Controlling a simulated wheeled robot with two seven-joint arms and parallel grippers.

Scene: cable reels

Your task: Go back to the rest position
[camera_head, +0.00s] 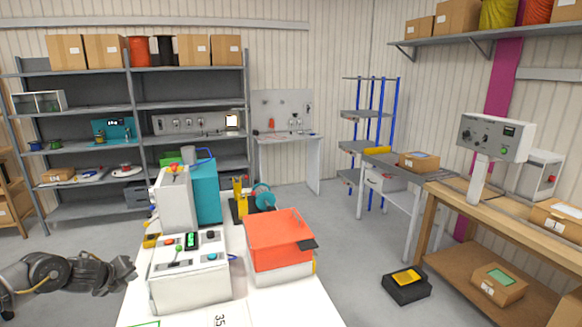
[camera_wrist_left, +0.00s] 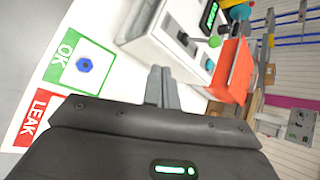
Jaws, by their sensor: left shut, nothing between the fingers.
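My left gripper (camera_head: 126,270) is at the lower left in the head view, beside the left edge of the white table. In the left wrist view its fingers (camera_wrist_left: 161,84) are together, with nothing between them. A blue hexagonal part (camera_wrist_left: 84,65) lies on the green-bordered OK square (camera_wrist_left: 66,57) of the table. The red LEAK square (camera_wrist_left: 33,118) next to it shows no part on its visible area. My right gripper is not in view.
Shelves (camera_head: 90,105) line the back wall. A wooden bench (camera_head: 455,192) stands right, with a black case (camera_head: 406,286) on the floor before it.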

